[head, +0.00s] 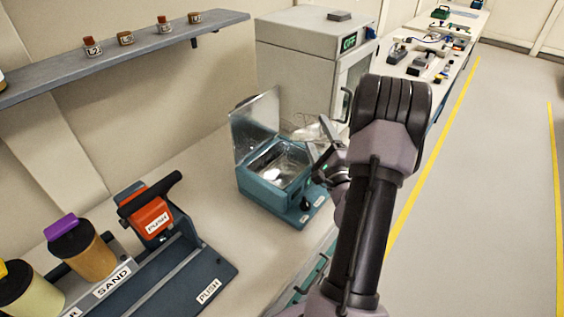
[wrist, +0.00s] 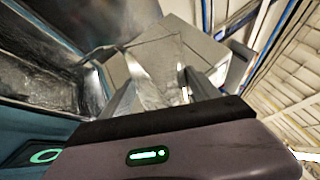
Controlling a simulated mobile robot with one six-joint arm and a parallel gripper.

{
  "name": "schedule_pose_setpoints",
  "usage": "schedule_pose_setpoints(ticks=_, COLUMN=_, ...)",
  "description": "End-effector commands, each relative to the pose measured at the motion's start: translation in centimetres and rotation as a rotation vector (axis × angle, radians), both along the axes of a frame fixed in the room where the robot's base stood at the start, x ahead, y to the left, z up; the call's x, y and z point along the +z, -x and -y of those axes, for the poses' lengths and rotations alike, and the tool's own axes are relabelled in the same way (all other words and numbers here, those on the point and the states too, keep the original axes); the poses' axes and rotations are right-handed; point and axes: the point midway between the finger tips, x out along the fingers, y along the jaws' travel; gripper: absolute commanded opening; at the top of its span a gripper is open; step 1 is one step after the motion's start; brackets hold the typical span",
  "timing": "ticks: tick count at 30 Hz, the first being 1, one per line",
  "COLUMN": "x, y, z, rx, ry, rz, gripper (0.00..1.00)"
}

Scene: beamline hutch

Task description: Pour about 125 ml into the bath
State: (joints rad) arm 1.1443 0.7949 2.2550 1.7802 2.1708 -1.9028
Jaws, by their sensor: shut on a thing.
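The bath (head: 262,186) is a teal box with a shiny metal basin, its lid (head: 253,128) standing open. My gripper (head: 324,154) is at the bath's right side, shut on a clear glass vessel (head: 308,130). The vessel appears tilted toward the bath, near its upper right edge. In the wrist view the clear vessel (wrist: 157,72) sits between the two fingers, and the bath's teal wall (wrist: 40,135) and metal inside show at left. The vessel's liquid level is unclear, and I cannot tell whether liquid is flowing.
A grey cabinet (head: 305,47) with a glass door stands behind the bath. A sand container (head: 88,252) and an orange push lever (head: 150,217) are on the bench at left. A wall shelf (head: 120,55) holds small jars.

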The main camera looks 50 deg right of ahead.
Motion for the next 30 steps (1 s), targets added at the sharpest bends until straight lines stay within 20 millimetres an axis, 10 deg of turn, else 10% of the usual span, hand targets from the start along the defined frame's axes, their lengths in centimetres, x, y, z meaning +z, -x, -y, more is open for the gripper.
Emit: schedule_pose_setpoints(ticks=30, x=0.13, y=-0.22, z=-0.43, rx=-0.001, ry=0.067, rz=-0.03, gripper=0.17)
